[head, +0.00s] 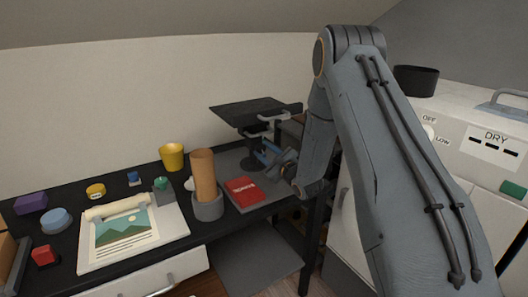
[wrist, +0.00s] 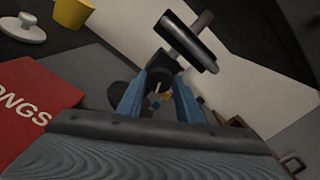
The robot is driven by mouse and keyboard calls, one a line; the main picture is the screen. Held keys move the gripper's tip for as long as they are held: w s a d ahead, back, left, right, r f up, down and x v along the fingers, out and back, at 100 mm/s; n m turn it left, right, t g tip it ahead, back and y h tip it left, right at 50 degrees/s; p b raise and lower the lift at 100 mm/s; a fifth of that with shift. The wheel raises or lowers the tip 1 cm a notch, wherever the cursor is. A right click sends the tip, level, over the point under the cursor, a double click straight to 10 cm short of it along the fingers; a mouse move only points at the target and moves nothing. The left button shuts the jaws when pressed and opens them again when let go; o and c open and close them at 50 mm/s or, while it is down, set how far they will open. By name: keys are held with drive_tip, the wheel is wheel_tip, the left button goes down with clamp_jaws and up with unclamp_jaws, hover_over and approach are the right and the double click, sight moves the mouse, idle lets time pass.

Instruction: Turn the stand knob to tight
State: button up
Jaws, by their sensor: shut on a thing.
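The black stand (head: 245,112) stands on the grey right part of the desk, its broad plate tilted on a short post. My gripper (head: 264,154) reaches in from the right, its blue fingers at the post below the plate. In the wrist view my gripper (wrist: 158,84) has its two blue fingers closed on the small dark stand knob (wrist: 158,76). The knob is mostly hidden between the fingers, and I cannot read its setting. A grey-and-black part of the stand (wrist: 188,42) rises just beyond the fingertips.
A brown cylinder in a grey holder (head: 208,209) and a yellow cup (head: 172,157) stand to the left. A white machine (head: 455,125) stands at the right, behind my arm.

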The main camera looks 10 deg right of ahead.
drive_tip(key=shift+m, duration=0.3)
drive_tip(key=o, duration=1)
drive_tip(key=shift+o, duration=0.2)
drive_tip(key=b+v, duration=0.1)
drive_tip(key=v, duration=0.6)
drive_tip(key=shift+s+d, duration=0.15)
drive_tip(key=shift+s, duration=0.2)
